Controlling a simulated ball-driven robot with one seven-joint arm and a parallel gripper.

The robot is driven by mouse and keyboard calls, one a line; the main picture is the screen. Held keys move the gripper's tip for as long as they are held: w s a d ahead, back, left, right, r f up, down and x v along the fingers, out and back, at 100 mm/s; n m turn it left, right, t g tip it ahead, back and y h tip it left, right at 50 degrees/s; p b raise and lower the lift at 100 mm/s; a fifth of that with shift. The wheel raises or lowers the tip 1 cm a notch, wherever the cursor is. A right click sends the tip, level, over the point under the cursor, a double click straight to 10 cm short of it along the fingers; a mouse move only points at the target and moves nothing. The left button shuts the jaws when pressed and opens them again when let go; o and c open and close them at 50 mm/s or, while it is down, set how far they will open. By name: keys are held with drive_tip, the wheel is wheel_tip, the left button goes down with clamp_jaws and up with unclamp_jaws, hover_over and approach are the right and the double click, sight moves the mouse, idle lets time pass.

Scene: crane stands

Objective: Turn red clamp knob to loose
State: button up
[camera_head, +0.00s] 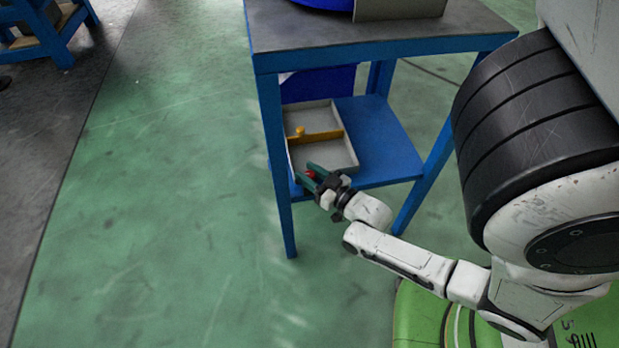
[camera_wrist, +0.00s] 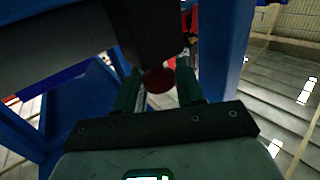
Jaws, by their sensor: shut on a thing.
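The red clamp knob (camera_head: 310,174) is a small red spot at the front left of the grey tray on the stand's lower shelf. In the wrist view the red knob (camera_wrist: 159,79) sits between the two green fingers. My gripper (camera_head: 313,176) reaches in at the tray's front edge and is shut on the knob; it also shows in the wrist view (camera_wrist: 160,92). The fingers hide part of the knob, and I cannot read its turn position.
The grey tray (camera_head: 330,158) has a yellow divider (camera_head: 318,136) with a yellow knob (camera_head: 300,130). Blue stand legs (camera_head: 278,165) rise close to the left of my gripper. The dark tabletop (camera_head: 375,32) is above. The green floor (camera_head: 170,190) is clear at left.

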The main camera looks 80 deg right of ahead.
drive_tip(key=shift+y, duration=0.3)
drive_tip(key=o, duration=0.9)
drive_tip(key=shift+o, duration=0.2)
drive_tip(key=shift+s, duration=0.1)
drive_tip(key=p+v, duration=0.1)
drive_tip(key=v, duration=0.9)
drive_tip(key=shift+s+a, duration=0.25)
drive_tip(key=shift+s, duration=0.05)
drive_tip(key=shift+f, duration=0.1)
